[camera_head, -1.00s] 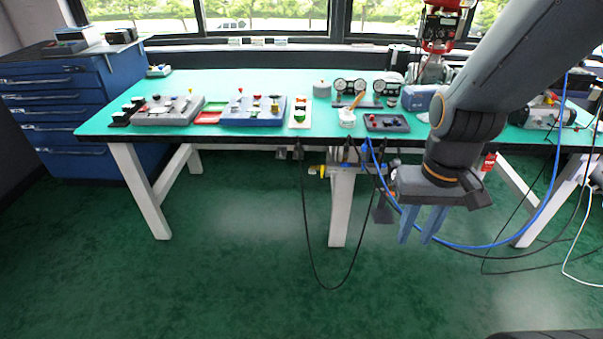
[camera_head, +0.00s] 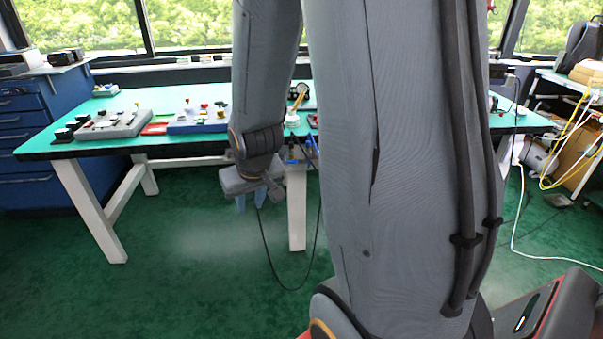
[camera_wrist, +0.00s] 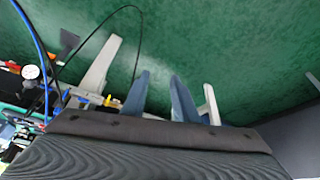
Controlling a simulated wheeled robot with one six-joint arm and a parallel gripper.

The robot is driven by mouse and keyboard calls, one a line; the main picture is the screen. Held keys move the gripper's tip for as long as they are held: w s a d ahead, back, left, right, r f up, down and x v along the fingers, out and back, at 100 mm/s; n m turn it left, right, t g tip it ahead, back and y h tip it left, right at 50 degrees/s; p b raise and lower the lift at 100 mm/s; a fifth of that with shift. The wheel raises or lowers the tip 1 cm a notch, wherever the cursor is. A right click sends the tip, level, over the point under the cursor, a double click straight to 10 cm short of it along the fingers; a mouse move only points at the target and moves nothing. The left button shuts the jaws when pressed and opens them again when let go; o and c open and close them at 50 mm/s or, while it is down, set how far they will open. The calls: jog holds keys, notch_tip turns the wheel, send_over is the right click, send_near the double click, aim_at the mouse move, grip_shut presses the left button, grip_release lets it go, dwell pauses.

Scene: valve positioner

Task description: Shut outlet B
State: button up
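My gripper (camera_head: 250,204) hangs low in front of the workbench, pointing down, its fingers apart. In the wrist view its two blue-grey fingers (camera_wrist: 160,78) have an empty gap between them. A grey panel (camera_head: 115,126) and a blue panel (camera_head: 198,123) with small coloured knobs stand on the bench. A small yellow fitting (camera_wrist: 109,102) shows near a pale table leg in the wrist view, left of the fingers. No label is readable, so I cannot tell which part is outlet B. My arm hides the middle of the bench in the head view.
The green-topped workbench (camera_head: 90,147) stands behind my gripper. A blue drawer cabinet (camera_head: 25,145) is at the left. A black hose (camera_head: 268,255) loops below the bench. A cart (camera_head: 548,82) with cables stands at the right. The green floor at the front left is clear.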

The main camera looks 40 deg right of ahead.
jog(key=w+d+f+m+t+h+b, duration=0.1)
jog(key=w+d+f+t+h+b, duration=0.2)
jog(key=w+d+f, duration=0.45)
jog(key=m+t+h+b, duration=0.4)
jog(key=t+h+b, duration=0.25)
jog(key=b, duration=0.65)
send_near(310, 163)
jog(key=d, duration=0.1)
jog(key=shift+t+y, duration=0.35)
jog(key=shift+t, duration=0.1)
jog(key=x, duration=0.8)
jog(key=shift+w+a+r, duration=0.1)
jog(key=shift+a+r, duration=0.05)
jog(key=shift+r, duration=0.15)
jog(key=shift+n, duration=0.3)
grip_shut()
